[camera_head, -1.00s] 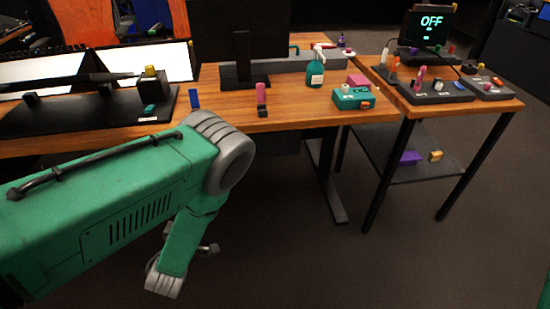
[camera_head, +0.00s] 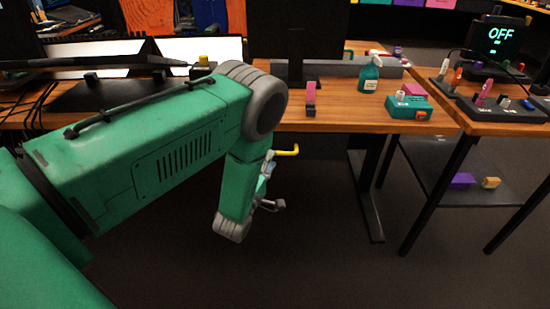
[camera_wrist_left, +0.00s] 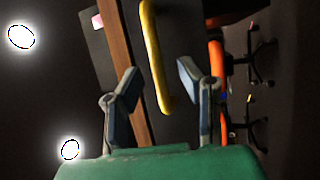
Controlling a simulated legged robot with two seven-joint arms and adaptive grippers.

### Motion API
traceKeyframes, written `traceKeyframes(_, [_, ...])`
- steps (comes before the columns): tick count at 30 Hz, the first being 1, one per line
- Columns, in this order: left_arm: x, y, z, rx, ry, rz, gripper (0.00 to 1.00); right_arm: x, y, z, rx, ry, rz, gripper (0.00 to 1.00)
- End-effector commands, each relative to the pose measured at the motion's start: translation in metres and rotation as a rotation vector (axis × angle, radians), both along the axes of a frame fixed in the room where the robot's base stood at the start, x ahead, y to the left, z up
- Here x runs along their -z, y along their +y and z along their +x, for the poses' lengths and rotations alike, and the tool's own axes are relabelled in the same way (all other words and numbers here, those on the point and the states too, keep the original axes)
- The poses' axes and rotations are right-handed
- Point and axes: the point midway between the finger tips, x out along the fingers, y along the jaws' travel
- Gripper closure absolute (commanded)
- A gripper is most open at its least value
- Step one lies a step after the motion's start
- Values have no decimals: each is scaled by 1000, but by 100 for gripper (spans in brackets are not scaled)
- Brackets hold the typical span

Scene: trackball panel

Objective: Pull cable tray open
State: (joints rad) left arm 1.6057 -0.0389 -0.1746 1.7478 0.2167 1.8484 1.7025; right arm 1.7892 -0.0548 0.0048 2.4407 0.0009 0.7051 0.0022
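A yellow handle (camera_head: 287,152) sticks out below the front edge of the wooden desk in the head view. In the left wrist view the yellow handle (camera_wrist_left: 155,60) is a long bar with a bent end, in front of a dark surface. I take it for the handle of the cable tray; the tray body cannot be made out clearly. My left gripper (camera_head: 272,185) is just below the handle in the head view, partly hidden by my arm. In the wrist view my left gripper (camera_wrist_left: 159,76) is open, with the handle's end between its spread fingers. My right gripper is out of view.
The wooden desk (camera_head: 340,118) carries a monitor, a green spray bottle (camera_head: 370,74), a teal box (camera_head: 408,107) and a pink item (camera_head: 311,98). A dark desk leg (camera_head: 367,195) stands right of the gripper. The floor below is clear.

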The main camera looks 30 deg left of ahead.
Motion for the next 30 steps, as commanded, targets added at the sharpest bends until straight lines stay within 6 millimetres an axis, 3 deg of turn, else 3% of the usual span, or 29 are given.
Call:
traceKeyframes(6, [-4, 4, 27, 0, -2, 1, 67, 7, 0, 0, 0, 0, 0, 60])
traceKeyframes(17, [-6, 5, 33, -1, 0, 0, 67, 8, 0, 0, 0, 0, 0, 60])
traceKeyframes(18, [-6, 5, 33, -1, 0, 0, 71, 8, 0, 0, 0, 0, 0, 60])
traceKeyframes(21, [-6, 5, 33, -1, 1, 0, 100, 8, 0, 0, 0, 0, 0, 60])
traceKeyframes(30, [-4, 5, 35, 0, 3, -1, 100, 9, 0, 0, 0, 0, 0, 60])
